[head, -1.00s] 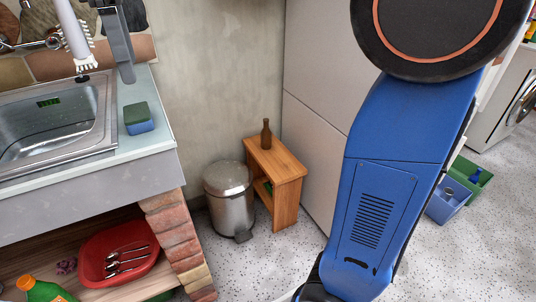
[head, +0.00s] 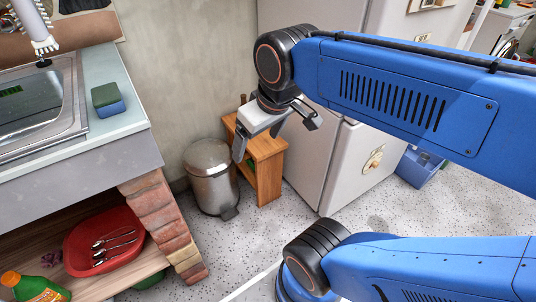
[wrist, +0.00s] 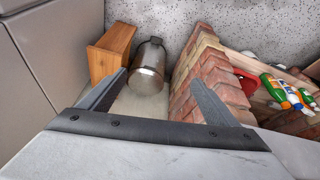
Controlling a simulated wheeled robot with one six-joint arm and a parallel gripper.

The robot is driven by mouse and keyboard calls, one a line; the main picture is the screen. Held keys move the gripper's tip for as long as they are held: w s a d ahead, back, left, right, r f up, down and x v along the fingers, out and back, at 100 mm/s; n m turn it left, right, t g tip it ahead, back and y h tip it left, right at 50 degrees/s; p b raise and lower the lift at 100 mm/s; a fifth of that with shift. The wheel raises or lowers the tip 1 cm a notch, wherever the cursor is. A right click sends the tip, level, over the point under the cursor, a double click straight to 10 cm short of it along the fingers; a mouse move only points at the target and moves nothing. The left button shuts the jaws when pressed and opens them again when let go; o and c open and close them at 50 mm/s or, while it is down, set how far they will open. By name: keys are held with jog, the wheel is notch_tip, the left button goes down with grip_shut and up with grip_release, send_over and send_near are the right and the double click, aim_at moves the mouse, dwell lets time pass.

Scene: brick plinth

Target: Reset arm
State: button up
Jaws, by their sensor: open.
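My gripper (head: 275,138) is in the upper middle of the head view, in front of the small wooden shelf and the fridge. Its two fingers are spread apart with nothing between them. In the wrist view my gripper (wrist: 160,98) also shows open and empty, its fingers pointing toward the metal bin and the brick plinth. My blue arm is bent, with its links reaching in from the right side of the head view.
A metal pedal bin (head: 211,177) stands beside the wooden shelf (head: 268,165). The brick plinth (head: 163,225) carries the sink counter at left. A red bowl (head: 75,240) with cutlery and a green bottle (head: 38,288) sit underneath. A white fridge (head: 345,160) stands behind my arm.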

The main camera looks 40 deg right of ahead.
jog(key=shift+m, duration=0.8)
jog(key=s+f, duration=0.1)
jog(key=f, duration=0.1)
jog(key=s+d+f, duration=0.1)
jog(key=f, duration=0.1)
jog(key=shift+s+d, duration=0.15)
jog(key=shift+o, duration=0.4)
jog(key=shift+r, duration=0.1)
